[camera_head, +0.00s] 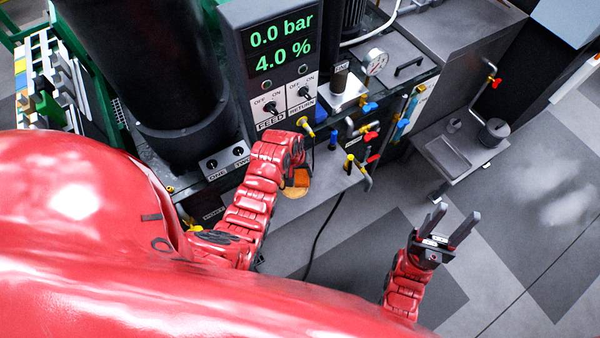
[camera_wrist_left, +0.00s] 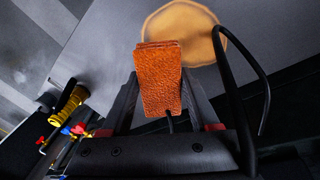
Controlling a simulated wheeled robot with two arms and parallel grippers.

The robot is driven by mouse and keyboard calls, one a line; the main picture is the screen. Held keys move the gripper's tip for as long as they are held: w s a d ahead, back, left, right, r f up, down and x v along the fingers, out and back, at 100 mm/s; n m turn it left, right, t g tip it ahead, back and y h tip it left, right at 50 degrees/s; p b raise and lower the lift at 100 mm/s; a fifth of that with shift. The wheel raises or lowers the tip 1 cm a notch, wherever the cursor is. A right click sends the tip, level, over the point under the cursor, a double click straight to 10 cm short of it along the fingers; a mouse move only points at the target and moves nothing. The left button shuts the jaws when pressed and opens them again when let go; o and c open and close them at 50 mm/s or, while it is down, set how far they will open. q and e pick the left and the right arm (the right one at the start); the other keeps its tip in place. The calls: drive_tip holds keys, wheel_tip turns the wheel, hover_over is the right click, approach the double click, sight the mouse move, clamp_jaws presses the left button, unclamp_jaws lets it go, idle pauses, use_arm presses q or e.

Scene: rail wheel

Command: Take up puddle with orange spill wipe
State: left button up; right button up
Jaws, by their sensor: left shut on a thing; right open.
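The orange spill wipe (camera_wrist_left: 159,80) is a rough orange block between the fingers of my left gripper (camera_wrist_left: 158,95), which is shut on it. In the head view the orange wipe (camera_head: 301,178) shows just past my left wrist, which hides most of that gripper. The puddle (camera_wrist_left: 188,30) is a tan round patch on the grey surface, partly covered by the wipe in the left wrist view. It also shows as a tan patch (camera_head: 294,192) in the head view. Whether wipe and puddle touch, I cannot tell. My right gripper (camera_head: 452,225) is open and empty over the floor.
A black cable (camera_head: 325,230) hangs beside the wipe and loops past it in the wrist view. A panel with a green display (camera_head: 270,45) and valves with coloured handles (camera_head: 362,130) stand behind. A small grey table (camera_head: 465,155) is at right. Floor at right is clear.

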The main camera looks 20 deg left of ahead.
use_arm(q)
drive_tip(key=shift+w+d, duration=0.45)
drive_tip(key=shift+w, duration=0.1)
drive_tip(key=shift+w+d+f+b, duration=0.1)
drive_tip(key=shift+w+d+b, duration=0.25)
drive_tip(key=shift+w+b, duration=0.2)
drive_tip(key=shift+w+d, duration=0.35)
drive_tip(key=shift+s+a, duration=0.15)
idle(0.5)
drive_tip(key=shift+s+a, duration=0.5)
drive_tip(key=shift+s, duration=0.2)
idle(0.6)
drive_tip(key=shift+r+p, duration=1.05)
drive_tip(key=shift+r, duration=0.65)
drive_tip(key=shift+r+p, duration=1.05)
drive_tip(key=shift+r, duration=1.35)
